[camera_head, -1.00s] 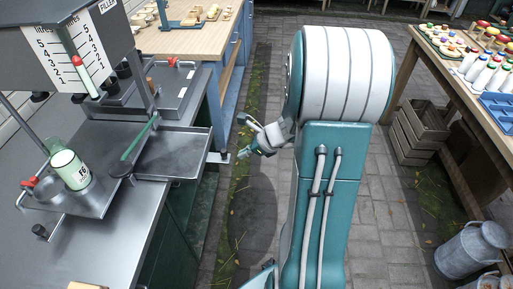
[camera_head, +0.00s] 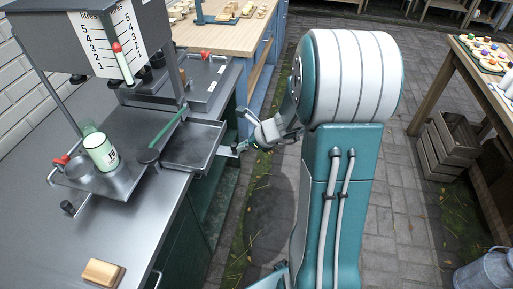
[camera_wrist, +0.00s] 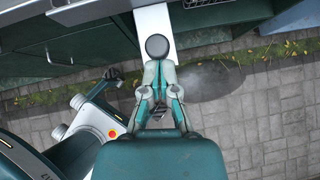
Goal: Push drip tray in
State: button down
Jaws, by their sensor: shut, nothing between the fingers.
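A shallow grey metal tray (camera_head: 193,146) juts out from the machine over the bench's right edge in the head view. A pale flat strip (camera_head: 227,151) sticks out below its right edge; I take this as part of the drip tray but cannot be sure. In the wrist view the pale strip (camera_wrist: 156,18) runs out from the bench front and has a round dark knob (camera_wrist: 157,46) at its end. My gripper (camera_head: 243,147) is shut and empty, just right of the strip. In the wrist view its fingertips (camera_wrist: 158,66) are right at the knob; contact cannot be told.
A white-green cup (camera_head: 101,152) stands on a small plate at the left. A wooden block (camera_head: 103,273) lies on the bench. A wooden crate (camera_head: 447,150) stands on the floor below the right table, with a metal can (camera_head: 488,270) nearer. The paved floor between is free.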

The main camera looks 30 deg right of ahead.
send_near(189, 144)
jog(key=x, duration=0.4)
jog(key=shift+w+a+f, duration=0.1)
jog(key=shift+a+f, duration=0.05)
